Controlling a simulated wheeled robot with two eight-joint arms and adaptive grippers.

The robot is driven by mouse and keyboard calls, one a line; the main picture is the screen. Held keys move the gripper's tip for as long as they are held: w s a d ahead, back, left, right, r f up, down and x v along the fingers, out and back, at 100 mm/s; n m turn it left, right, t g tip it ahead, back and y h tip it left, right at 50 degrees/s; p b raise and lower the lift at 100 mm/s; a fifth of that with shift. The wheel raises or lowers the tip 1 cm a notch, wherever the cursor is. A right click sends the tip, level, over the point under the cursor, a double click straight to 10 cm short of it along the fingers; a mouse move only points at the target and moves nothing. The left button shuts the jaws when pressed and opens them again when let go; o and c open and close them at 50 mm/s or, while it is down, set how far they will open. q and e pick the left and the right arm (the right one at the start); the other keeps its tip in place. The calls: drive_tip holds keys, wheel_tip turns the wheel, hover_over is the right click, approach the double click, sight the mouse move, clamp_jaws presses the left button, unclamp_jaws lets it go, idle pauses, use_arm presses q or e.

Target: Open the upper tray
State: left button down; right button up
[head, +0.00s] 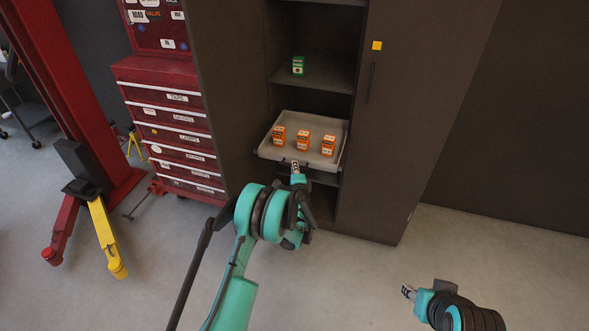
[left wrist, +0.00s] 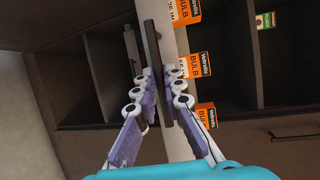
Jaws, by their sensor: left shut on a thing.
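The upper tray (head: 318,121) is a light grey pull-out tray in the dark cabinet. It stands partly out past the cabinet front, with three orange bulb boxes on it. My left gripper (head: 296,168) is at the tray's front edge. In the left wrist view its fingers (left wrist: 162,88) are shut on the tray's dark bar handle (left wrist: 152,42), beside the pale tray front (left wrist: 176,142). My right gripper (head: 408,291) is low at the right, away from the cabinet; its finger opening is too small to judge.
A green box (head: 298,65) stands on the shelf above. The cabinet's right door (head: 400,120) is closed. A red tool chest (head: 168,125) stands to the left, with a red lift post (head: 75,90) and yellow lift arm (head: 106,238) beyond it. The floor at the front right is clear.

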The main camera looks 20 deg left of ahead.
use_arm(q)
drive_tip(key=c, duration=1.6)
unclamp_jaws()
drive_tip(key=v, duration=1.2)
drive_tip(key=shift+r, duration=0.1)
